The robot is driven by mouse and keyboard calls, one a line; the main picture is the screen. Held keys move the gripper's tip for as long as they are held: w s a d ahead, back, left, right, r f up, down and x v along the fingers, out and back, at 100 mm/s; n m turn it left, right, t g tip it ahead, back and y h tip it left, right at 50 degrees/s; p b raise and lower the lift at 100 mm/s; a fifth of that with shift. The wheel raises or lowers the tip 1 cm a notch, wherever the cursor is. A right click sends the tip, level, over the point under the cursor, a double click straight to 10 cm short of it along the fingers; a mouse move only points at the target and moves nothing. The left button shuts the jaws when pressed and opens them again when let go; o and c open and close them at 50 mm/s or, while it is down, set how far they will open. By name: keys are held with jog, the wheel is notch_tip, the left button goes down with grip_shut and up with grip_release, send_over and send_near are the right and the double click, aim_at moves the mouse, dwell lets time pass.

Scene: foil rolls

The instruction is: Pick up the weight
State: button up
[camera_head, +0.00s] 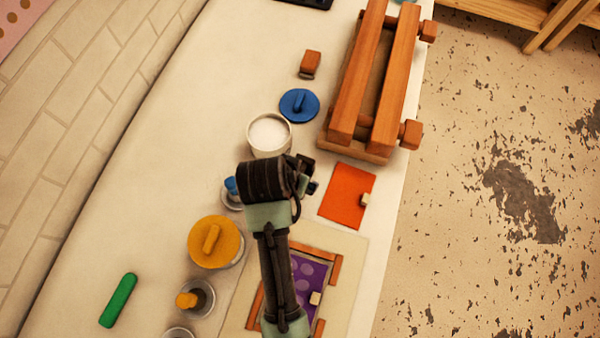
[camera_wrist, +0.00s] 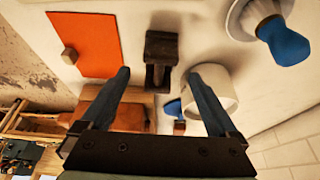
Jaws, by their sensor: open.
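A dark block with a narrower stem, which looks like the weight (camera_wrist: 162,45), stands on the pale tabletop in the wrist view. It is just past my gripper (camera_wrist: 159,74) and between the lines of the two fingers. The fingers are spread apart with nothing between their tips; I cannot tell how far the tips are above the table. In the head view, my arm's dark wrist covers the gripper and most of this spot, so the weight cannot be made out clearly there.
A white cup (camera_head: 269,134) is close beside the gripper, and an orange panel (camera_head: 346,195) is on the other side. A blue lid (camera_head: 299,105), a wooden frame (camera_head: 361,75) and a small brown block (camera_head: 310,63) are farther back. A yellow-lidded pot (camera_head: 214,243) stands at the left.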

jog(key=shift+p+x, duration=0.5)
jog(key=shift+x, duration=2.5)
grip_shut()
jog(key=shift+w+r, duration=0.1)
jog(key=shift+r, duration=0.05)
